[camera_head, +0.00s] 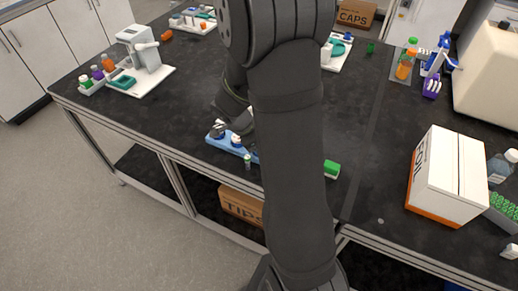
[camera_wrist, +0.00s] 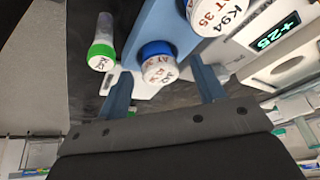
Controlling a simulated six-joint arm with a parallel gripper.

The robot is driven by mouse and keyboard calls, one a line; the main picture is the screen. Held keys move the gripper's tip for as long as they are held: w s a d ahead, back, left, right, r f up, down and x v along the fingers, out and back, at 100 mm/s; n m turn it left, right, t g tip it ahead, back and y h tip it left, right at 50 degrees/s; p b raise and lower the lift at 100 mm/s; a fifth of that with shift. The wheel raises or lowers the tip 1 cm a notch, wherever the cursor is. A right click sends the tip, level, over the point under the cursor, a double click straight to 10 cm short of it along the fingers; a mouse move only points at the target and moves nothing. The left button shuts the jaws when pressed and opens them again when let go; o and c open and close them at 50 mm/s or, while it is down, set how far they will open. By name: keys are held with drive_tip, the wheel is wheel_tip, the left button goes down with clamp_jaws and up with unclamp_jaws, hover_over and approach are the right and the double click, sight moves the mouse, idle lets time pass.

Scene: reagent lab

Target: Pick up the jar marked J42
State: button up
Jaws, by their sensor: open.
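In the wrist view, a blue-banded jar (camera_wrist: 157,56) with a round white marked face lies ahead, between the lines of my fingers; its small marking is not surely readable. A second white jar top (camera_wrist: 207,12) reads K94 and is cut by the upper edge. A white vial with a green band (camera_wrist: 101,48) lies to the left, its end marking unclear. I cannot tell for certain which one is J42. My gripper (camera_wrist: 162,80) is open, its blue-grey fingers apart near the blue-banded jar, with no visible hold. In the head view, my arm partly hides the blue rack (camera_head: 221,144).
A green-capped item (camera_head: 331,168) lies right of my arm. A white FOIL box (camera_head: 447,174) stands farther right. A balance-like device (camera_head: 140,50) sits on a white board at left. The dark bench (camera_head: 185,110) is clear left of the rack, with its front edge close by.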

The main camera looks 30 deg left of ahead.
drive_tip(key=shift+f, duration=0.1)
drive_tip(key=c, duration=1.1)
drive_tip(key=shift+o, duration=0.2)
